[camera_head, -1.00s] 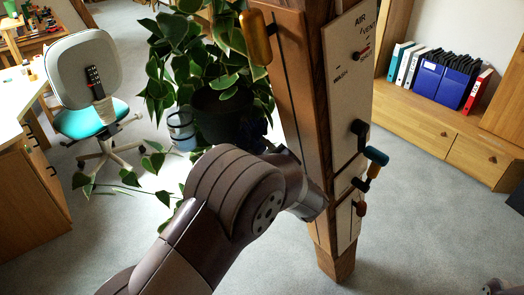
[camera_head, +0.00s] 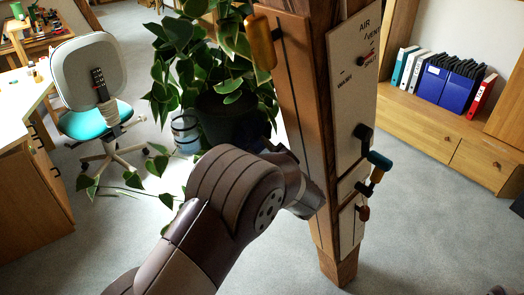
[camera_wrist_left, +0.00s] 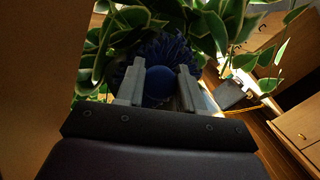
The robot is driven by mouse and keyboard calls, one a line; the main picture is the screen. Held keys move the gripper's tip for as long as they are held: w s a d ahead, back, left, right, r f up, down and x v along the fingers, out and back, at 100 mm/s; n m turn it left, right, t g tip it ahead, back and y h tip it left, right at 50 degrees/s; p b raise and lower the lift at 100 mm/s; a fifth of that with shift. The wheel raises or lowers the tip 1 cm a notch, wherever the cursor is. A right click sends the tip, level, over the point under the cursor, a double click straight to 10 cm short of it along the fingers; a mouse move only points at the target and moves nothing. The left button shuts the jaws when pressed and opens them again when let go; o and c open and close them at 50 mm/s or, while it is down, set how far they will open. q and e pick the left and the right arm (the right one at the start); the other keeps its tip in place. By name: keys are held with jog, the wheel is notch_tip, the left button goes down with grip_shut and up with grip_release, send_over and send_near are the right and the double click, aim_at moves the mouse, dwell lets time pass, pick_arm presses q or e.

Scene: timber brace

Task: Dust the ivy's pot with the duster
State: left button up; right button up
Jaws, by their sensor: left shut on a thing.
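The ivy (camera_head: 180,50) has broad green leaves with pale edges and stands left of the timber post. Its dark pot (camera_head: 218,122) shows below the leaves, partly in shadow. In the left wrist view, my left gripper (camera_wrist_left: 160,82) is shut on the duster (camera_wrist_left: 168,48), which has a rounded blue part between the fingers and dark blue bristles beyond. Ivy leaves (camera_wrist_left: 225,25) surround the bristles. The pot is not clear in that view, so I cannot tell whether the bristles touch it. In the head view my left arm hides its gripper. My right gripper is not in view.
A chair (camera_head: 90,75) and desk (camera_head: 20,125) are at left. Carpet (camera_head: 430,220) is clear at right.

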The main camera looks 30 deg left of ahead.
pick_arm(q)
jog(key=shift+s+d+r+p, duration=0.1)
jog(key=shift+d+r+p, duration=0.15)
jog(key=shift+r+p, duration=0.65)
jog(key=shift+s+d+r+p, duration=0.1)
jog(key=shift+d+r+p, duration=0.1)
jog(key=shift+r+p, duration=0.7)
jog(key=shift+a, duration=0.15)
jog(key=f+b, duration=0.3)
jog(key=shift+w+a+f, duration=0.2)
jog(key=shift+a+f, duration=0.1)
jog(key=shift+r, duration=0.1)
jog(key=shift+s+d+f, duration=0.15)
jog(key=shift+d+f, duration=0.05)
jog(key=shift+d, duration=0.2)
jog(key=shift+s+d+f, duration=0.15)
jog(key=shift+s+d, duration=0.15)
jog(key=shift+d, duration=0.4)
jog(key=shift+s+d+f, duration=0.2)
jog(key=shift+s+d, duration=0.1)
jog(key=shift+d, duration=0.4)
jog(key=shift+s+d+f, duration=0.15)
jog(key=shift+s+d, duration=0.15)
jog(key=shift+d, duration=0.4)
